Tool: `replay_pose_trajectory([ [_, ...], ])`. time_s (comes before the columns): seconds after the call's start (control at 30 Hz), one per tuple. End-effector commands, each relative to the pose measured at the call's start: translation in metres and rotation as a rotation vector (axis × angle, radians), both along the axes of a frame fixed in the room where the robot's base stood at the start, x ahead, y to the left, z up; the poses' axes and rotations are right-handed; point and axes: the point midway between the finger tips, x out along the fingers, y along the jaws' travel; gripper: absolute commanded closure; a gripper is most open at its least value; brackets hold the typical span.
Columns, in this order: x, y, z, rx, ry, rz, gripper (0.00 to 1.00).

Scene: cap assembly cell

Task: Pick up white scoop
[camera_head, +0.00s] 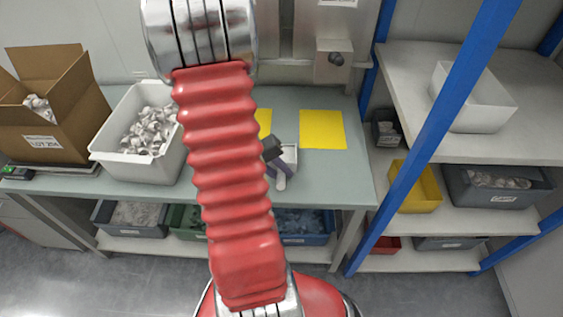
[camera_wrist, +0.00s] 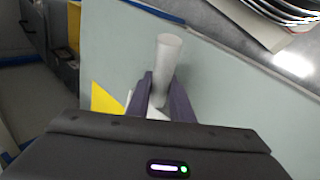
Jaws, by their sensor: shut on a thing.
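The white scoop (camera_head: 289,153) is at the table's front part in the head view, right of my red arm. Its pale handle (camera_wrist: 168,52) shows in the wrist view, sticking out past my fingertips. My gripper (camera_wrist: 161,92) has its two dark fingers shut on the scoop, one on each side of the handle. In the head view my gripper (camera_head: 277,167) is small and partly covers the scoop. Part of the scoop's bowl is hidden by the fingers. I cannot tell whether the scoop touches the table.
The grey-green table (camera_head: 335,180) has two yellow squares (camera_head: 322,129). A white bin (camera_head: 112,150) of white parts and a cardboard box (camera_head: 65,115) stand left. A blue post (camera_head: 440,120) and shelves (camera_head: 500,140) are right. Free tabletop lies right of the scoop.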

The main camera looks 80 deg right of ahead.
Motion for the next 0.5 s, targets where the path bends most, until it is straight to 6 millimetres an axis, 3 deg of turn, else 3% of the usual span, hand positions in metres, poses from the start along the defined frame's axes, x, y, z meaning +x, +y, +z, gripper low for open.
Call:
replay_pose_trajectory([
  [0.5, 0.0004, -0.0003, 0.0042, -0.001, -0.001, 0.000, 1.00],
])
